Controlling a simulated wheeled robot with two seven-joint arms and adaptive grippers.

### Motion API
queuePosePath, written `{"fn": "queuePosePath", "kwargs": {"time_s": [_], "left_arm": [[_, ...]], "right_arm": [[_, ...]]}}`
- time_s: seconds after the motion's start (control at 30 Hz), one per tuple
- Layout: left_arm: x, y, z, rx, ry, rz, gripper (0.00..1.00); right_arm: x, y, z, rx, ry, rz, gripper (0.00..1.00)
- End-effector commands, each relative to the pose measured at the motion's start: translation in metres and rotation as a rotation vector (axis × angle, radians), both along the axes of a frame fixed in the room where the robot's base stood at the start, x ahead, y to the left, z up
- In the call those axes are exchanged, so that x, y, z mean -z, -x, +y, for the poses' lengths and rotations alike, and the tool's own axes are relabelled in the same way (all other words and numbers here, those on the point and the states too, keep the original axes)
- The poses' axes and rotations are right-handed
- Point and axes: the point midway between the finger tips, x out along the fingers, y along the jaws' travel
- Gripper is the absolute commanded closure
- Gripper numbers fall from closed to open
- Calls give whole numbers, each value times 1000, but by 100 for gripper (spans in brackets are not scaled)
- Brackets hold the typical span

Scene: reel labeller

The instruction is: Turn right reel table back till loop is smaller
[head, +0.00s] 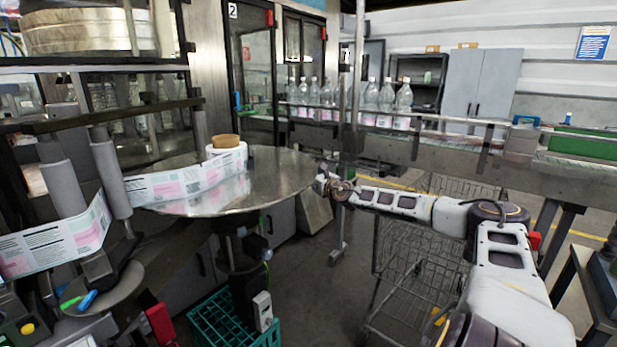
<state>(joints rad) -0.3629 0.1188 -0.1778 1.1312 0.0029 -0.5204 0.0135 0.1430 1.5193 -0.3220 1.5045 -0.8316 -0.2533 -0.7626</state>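The right reel table (262,178) is a round shiny metal disc in the middle of the head view. A small label reel with a brown core (226,146) stands on it. The label web (185,182) runs left from the reel in a slack curve over the table's left edge towards grey rollers (112,170). More printed web (60,244) shows at the far left. My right gripper (327,184) is at the table's right rim, small and dark; I cannot tell whether its fingers are closed on the rim. My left gripper is not in view.
A teal crate (232,318) stands on the floor below the table. A wire cart (410,265) is under my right arm. A conveyor (450,150) with clear bottles (370,100) runs behind. Machine frames crowd the left side.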

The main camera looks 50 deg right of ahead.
Motion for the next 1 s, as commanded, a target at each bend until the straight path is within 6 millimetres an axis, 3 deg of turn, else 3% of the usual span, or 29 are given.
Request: {"fn": "queuePosePath", "kwargs": {"time_s": [0.17,0.2,0.37,1.0], "left_arm": [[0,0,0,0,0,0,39],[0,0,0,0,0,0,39],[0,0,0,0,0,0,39],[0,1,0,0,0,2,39]], "right_arm": [[0,0,0,0,1,0,100],[0,0,0,0,1,0,74],[0,0,0,0,0,0,54],[0,4,-1,5,4,4,54]]}}
